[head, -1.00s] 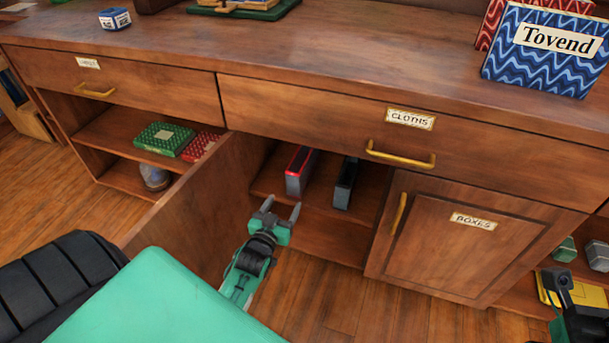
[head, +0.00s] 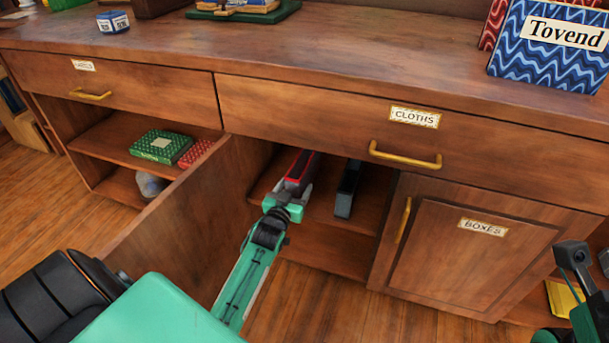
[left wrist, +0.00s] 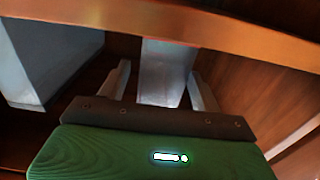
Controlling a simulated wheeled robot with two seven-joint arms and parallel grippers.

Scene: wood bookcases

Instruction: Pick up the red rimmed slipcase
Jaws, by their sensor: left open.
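The red rimmed slipcase (head: 301,165) stands on the shelf of the open compartment under the CLOTHS drawer, dark-sided with a red top. In the left wrist view its grey end face (left wrist: 167,72) stands between my two fingers. My left gripper (head: 293,184) is open, with a finger on either side of the slipcase's near end; the fingers also show in the left wrist view (left wrist: 159,80). I cannot tell whether they touch it. The gripper covers the slipcase's lower front. My right gripper (head: 574,254) is at the right edge, partly seen, its jaws unclear.
A dark slipcase (head: 347,188) stands just right on the same shelf. The open door (head: 190,205) runs along the left of my arm. The cabinet's frame edge (left wrist: 200,30) crosses above the fingers. The closed BOXES door (head: 470,255) is to the right.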

